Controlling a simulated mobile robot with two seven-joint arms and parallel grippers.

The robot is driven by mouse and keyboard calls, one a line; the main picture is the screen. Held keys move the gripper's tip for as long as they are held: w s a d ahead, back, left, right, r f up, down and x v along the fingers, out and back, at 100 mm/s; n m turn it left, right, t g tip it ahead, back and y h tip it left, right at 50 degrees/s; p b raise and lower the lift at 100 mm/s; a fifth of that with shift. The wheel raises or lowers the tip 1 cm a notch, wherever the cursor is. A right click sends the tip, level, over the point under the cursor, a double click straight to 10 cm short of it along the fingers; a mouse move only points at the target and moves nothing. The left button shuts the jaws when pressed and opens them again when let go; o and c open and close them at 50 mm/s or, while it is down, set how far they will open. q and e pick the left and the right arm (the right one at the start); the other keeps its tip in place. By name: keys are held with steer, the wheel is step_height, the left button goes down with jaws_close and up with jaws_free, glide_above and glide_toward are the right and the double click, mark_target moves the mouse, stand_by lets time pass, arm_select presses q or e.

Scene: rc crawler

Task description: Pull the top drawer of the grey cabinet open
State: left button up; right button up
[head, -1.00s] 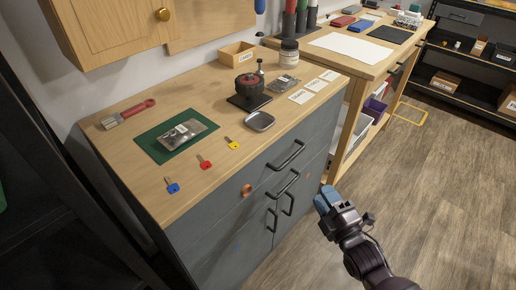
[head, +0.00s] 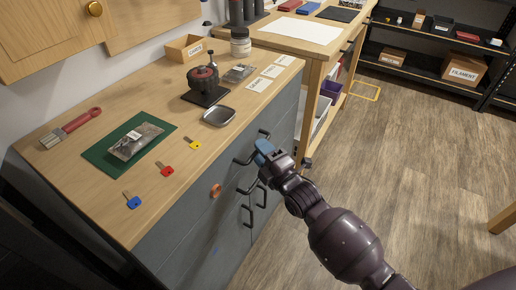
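The grey cabinet (head: 187,237) stands under a wooden worktop at the left in the head view. Its top drawer handle (head: 242,161) is a black bar near the worktop's front edge, and the top drawer looks flush with the cabinet front. My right gripper (head: 263,148), with blue fingertips, is at this handle and overlaps its middle. It hides part of the bar, so I cannot tell whether the fingers touch it, are around it, or are open or shut. My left gripper is not in view.
A second drawer handle (head: 247,186) and two upright door handles lie below. A round copper-coloured knob (head: 216,191) is on the front. Keys, a green mat (head: 100,158) and a black dish (head: 219,116) lie on the worktop. The floor (head: 400,170) in front is clear.

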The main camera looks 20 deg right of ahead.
steer(key=shift+w+a+r, duration=0.15)
steer(key=shift+w, duration=0.4)
steer(key=shift+c, duration=0.4)
jaws_close()
